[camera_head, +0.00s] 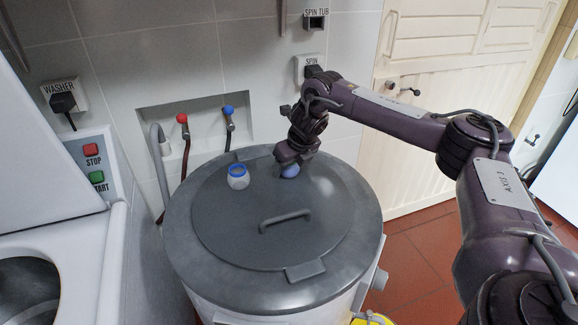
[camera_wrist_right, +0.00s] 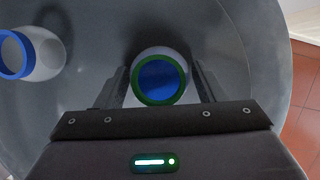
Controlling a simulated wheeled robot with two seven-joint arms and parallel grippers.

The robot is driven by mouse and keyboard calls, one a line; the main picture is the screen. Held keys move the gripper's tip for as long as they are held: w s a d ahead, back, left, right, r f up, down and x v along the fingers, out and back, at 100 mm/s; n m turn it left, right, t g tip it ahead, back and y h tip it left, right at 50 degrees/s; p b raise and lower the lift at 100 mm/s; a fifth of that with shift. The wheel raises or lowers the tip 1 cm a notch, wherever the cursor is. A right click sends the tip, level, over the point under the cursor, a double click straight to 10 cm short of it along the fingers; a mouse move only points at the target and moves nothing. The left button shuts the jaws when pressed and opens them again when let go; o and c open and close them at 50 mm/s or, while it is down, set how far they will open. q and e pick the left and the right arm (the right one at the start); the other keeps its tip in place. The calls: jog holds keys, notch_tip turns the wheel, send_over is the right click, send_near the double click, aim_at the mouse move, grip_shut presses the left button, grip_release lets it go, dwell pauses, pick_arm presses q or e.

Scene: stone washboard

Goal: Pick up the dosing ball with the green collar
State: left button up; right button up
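The dosing ball with the green collar (camera_wrist_right: 160,80) is pale with a blue inside. It sits between the two fingers of my right gripper (camera_wrist_right: 162,88) in the right wrist view, with narrow gaps seeming to show at its sides. In the head view only a bluish part of this ball (camera_head: 290,171) shows under my right gripper (camera_head: 296,157), at the back of the grey lid (camera_head: 235,245). The gripper looks open around the ball. My left gripper is not in view.
A second ball with a blue collar (camera_head: 238,177) stands on the lid to the left; the right wrist view also shows it (camera_wrist_right: 38,53). A lid handle (camera_head: 285,221) rises in front. Hoses with red and blue taps (camera_head: 228,110) hang in the wall recess behind. A white washer (camera_head: 75,245) stands left.

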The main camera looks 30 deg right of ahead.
jog(key=c, duration=0.6)
jog(key=shift+r, duration=0.1)
jog(key=shift+c, duration=0.2)
